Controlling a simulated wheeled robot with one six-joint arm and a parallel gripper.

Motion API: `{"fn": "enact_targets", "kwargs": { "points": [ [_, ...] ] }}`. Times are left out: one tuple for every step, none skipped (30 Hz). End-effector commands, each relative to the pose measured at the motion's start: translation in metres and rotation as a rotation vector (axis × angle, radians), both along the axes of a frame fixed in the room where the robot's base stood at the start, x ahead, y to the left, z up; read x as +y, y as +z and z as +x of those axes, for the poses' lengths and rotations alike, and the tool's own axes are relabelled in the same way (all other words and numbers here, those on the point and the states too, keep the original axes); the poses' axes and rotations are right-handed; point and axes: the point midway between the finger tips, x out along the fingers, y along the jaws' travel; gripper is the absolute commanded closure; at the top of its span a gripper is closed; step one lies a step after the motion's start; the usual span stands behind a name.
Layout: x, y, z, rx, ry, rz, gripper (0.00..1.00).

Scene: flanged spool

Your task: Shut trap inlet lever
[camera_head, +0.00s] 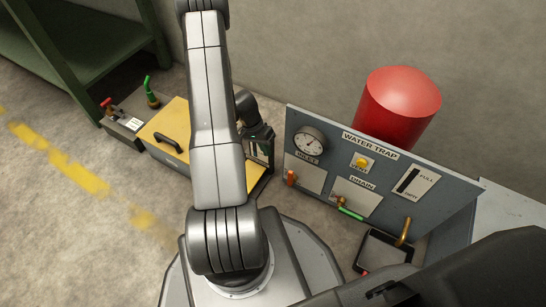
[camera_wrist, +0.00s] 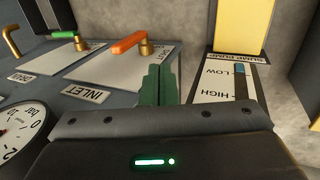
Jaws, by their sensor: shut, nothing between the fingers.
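The inlet lever is an orange handle (camera_head: 291,177) on a pale plate at the left of the grey water trap panel (camera_head: 462,192). In the wrist view the orange handle (camera_wrist: 127,43) runs left from a brass pivot, above the INLET label. My gripper (camera_wrist: 158,75) shows two green fingers pressed together, with nothing between them. The fingertips appear just below and right of the lever's pivot; I cannot tell whether they touch it. In the head view my arm hides the fingertips.
The green drain lever (camera_head: 350,213) sits right of the inlet, with a brass spout (camera_head: 404,232) over a dark tray. A round gauge (camera_head: 309,141) is above the inlet. A red cylinder (camera_head: 398,105) stands behind the panel. A yellow-topped unit (camera_head: 172,118) stands left.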

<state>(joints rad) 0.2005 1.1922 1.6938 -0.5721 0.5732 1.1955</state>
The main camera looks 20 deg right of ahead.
Motion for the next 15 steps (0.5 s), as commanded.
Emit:
{"fn": "enact_targets", "kwargs": {
  "points": [
    [-0.002,-0.013,-0.004,0.003,-0.002,0.002,1.00],
    [-0.003,-0.019,-0.005,0.003,-0.001,0.001,1.00],
    [-0.006,-0.027,-0.008,0.004,-0.001,0.002,1.00],
    [-0.007,-0.033,-0.010,0.004,-0.002,0.001,1.00],
    [-0.009,-0.040,-0.012,0.003,-0.002,0.002,1.00],
    [-0.011,-0.048,-0.014,0.003,-0.002,0.002,1.00],
    [-0.013,-0.054,-0.016,0.004,-0.001,0.002,1.00],
    [-0.014,-0.061,-0.018,0.004,-0.003,0.003,1.00],
    [-0.016,-0.069,-0.021,0.003,-0.001,0.002,1.00],
    [-0.018,-0.074,-0.022,0.003,-0.003,0.002,1.00],
    [-0.019,-0.080,-0.024,0.004,-0.001,0.002,1.00],
    [-0.021,-0.087,-0.026,0.003,-0.001,0.002,1.00],
    [-0.025,-0.085,-0.030,0.000,-0.004,0.002,1.00],
    [-0.029,-0.083,-0.034,0.000,-0.006,0.001,1.00],
    [-0.032,-0.083,-0.038,0.000,-0.005,0.002,1.00]
  ]
}}
